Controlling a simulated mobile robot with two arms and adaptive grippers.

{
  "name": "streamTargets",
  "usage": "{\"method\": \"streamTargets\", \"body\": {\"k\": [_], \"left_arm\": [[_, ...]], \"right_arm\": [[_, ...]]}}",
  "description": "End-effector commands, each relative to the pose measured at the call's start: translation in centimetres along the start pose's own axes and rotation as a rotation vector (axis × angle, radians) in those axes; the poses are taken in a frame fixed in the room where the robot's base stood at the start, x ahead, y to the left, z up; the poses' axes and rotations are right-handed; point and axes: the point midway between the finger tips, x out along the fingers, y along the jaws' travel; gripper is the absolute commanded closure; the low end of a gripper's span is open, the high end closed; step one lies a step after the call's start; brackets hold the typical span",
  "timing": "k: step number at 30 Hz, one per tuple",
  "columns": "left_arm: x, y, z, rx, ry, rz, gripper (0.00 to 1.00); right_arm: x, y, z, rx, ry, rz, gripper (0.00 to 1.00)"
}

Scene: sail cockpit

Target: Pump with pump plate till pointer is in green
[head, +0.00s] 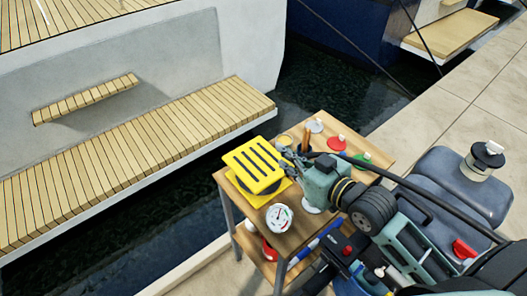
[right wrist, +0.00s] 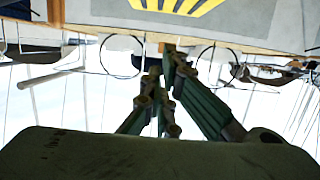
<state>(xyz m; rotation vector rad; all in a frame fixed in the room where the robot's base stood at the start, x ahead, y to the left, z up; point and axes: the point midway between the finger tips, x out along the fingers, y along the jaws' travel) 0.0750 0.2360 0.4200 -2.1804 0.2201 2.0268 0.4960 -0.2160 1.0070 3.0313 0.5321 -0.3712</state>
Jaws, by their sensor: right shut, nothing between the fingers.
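The yellow pump plate (head: 255,165) with dark slots lies near the left corner of a small wooden-topped table (head: 322,188). A round white gauge (head: 280,216) with coloured marks is at the table's front edge; its pointer is too small to read. My right gripper (head: 285,151) is beside the plate's right edge, at about its far corner. I cannot tell whether it touches the plate. In the right wrist view its fingers (right wrist: 165,62) are together, with nothing between them. My left gripper is not in view.
Red (head: 337,142) and green (head: 362,157) items stand at the table's far side. A lower shelf holds a red item (head: 269,250). A boat with a slatted wooden step (head: 140,150) lies left across dark water. A stone quay (head: 460,95) is at right.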

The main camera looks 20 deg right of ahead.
Motion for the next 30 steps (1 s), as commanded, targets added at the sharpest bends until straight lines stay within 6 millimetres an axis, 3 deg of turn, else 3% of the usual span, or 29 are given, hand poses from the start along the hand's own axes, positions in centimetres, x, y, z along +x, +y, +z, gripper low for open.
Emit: {"method": "streamTargets", "body": {"k": [5, 17, 22, 30], "left_arm": [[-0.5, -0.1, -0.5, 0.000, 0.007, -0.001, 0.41], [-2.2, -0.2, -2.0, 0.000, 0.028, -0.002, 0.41], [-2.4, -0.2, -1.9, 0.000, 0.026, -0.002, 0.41], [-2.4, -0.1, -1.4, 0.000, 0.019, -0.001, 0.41]], "right_arm": [[1.8, 0.0, -0.3, 0.002, 0.003, 0.001, 1.00], [10.1, -0.1, -0.3, 0.002, 0.001, -0.001, 1.00], [10.5, 0.0, 2.6, -0.001, -0.005, -0.001, 1.00], [10.8, 0.0, 3.9, -0.001, -0.001, 0.000, 1.00]]}}
